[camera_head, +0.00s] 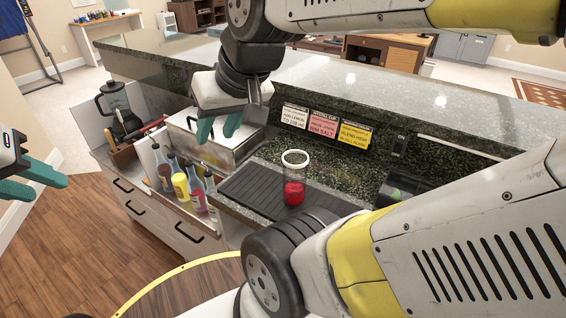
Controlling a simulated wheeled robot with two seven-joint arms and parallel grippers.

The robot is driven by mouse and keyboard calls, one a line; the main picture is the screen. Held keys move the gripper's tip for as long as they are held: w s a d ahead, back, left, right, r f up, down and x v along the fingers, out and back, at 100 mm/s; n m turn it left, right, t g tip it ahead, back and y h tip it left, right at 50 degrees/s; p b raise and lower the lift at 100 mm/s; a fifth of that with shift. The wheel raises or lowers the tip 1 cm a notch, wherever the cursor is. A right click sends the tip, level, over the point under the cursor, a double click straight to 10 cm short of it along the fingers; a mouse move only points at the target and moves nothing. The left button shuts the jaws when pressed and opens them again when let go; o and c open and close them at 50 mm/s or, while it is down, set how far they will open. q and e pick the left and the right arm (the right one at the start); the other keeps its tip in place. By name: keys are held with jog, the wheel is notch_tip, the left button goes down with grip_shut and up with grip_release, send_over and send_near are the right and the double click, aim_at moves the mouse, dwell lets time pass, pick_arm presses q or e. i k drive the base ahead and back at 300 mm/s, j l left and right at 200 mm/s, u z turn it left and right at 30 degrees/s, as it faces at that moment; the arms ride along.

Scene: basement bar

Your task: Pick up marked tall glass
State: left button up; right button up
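A tall clear glass (294,170) with a white rim and a red lower part stands upright on a black ribbed mat (255,192) on the counter. My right gripper (219,128) hangs up and to the left of the glass in the picture, in front of a steel box. Its two teal fingers are apart with nothing between them. My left gripper (50,187) shows at the left edge, far from the glass. Its teal fingers are apart and empty; its body is partly cut off.
Several bottles (180,184) stand in a rack left of the mat. A steel box (185,125) and a blender (118,108) are behind them. Three recipe cards (325,124) stand against the raised bar (360,85). A round wooden table (180,290) is at the bottom.

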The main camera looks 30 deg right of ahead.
aim_at(295, 162)
jog(key=z, duration=1.45)
jog(key=k+l+u, duration=0.1)
jog(key=l, duration=0.5)
